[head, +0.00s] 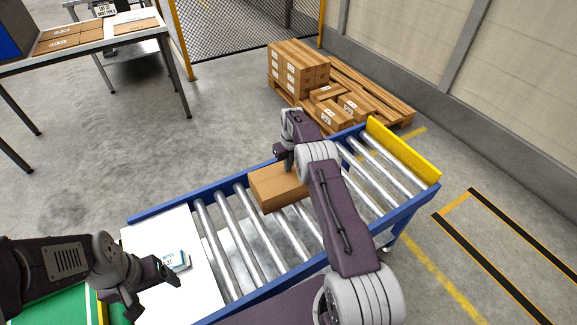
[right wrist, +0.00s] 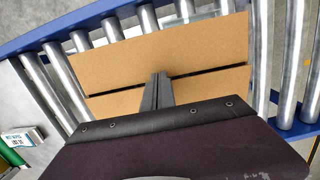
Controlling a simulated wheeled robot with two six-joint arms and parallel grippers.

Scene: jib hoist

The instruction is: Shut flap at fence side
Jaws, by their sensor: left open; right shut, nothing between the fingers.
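A brown carton (head: 277,190) sits on the roller conveyor. In the right wrist view its top is two flaps with a narrow dark gap between them. The far, fence-side flap (right wrist: 160,52) lies flat or nearly so, and the near flap (right wrist: 215,84) is partly hidden by my gripper. My right gripper (head: 287,164) is shut and empty over the carton. Its fingertips show at the gap in the right wrist view (right wrist: 160,82); I cannot tell whether they touch. My left gripper (head: 158,288) is open and empty beside a small white-and-blue pack (head: 175,262).
The pack lies on a white plate (head: 150,240) at the conveyor's left end. A yellow end stop (head: 402,150) closes the right end. A pallet of cartons (head: 300,70) stands behind, near the mesh fence (head: 240,25). A table (head: 100,45) stands at upper left.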

